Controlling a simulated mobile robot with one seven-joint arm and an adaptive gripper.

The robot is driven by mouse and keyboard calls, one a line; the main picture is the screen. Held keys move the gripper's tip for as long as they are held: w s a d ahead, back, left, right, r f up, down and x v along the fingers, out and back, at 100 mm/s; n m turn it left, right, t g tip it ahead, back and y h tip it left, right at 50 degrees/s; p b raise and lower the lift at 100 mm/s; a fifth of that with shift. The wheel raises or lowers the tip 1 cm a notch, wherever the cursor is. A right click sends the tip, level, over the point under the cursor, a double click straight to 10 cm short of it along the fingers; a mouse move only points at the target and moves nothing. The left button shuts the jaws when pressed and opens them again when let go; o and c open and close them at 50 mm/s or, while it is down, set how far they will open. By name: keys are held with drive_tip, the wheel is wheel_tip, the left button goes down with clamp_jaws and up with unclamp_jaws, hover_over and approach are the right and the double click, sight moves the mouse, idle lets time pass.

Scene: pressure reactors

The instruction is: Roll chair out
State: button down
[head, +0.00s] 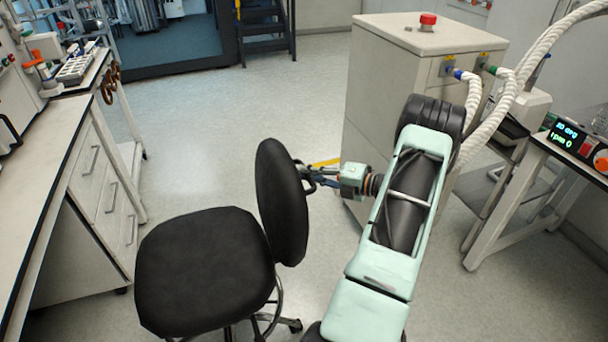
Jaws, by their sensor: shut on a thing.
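The black office chair stands upright on the floor in the head view, with its seat (206,266) at the lower middle and its backrest (281,202) on the right side of the seat. My gripper (308,177) comes from the right and is shut at the upper right edge of the backrest. The fingertips are partly hidden behind the backrest. Part of the chair's wheeled base (283,322) shows below the backrest; the rest is cut off by the frame edge.
A workbench with drawers (98,183) runs along the left, close to the seat. A small table (515,225) with a display is at far right. Open floor (210,130) lies behind the chair.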

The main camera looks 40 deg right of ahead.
drive_tip(key=c, duration=2)
unclamp_jaws()
drive_tip(key=shift+o, duration=0.2)
drive_tip(key=v, duration=1.2)
drive_tip(key=shift+d, duration=0.1)
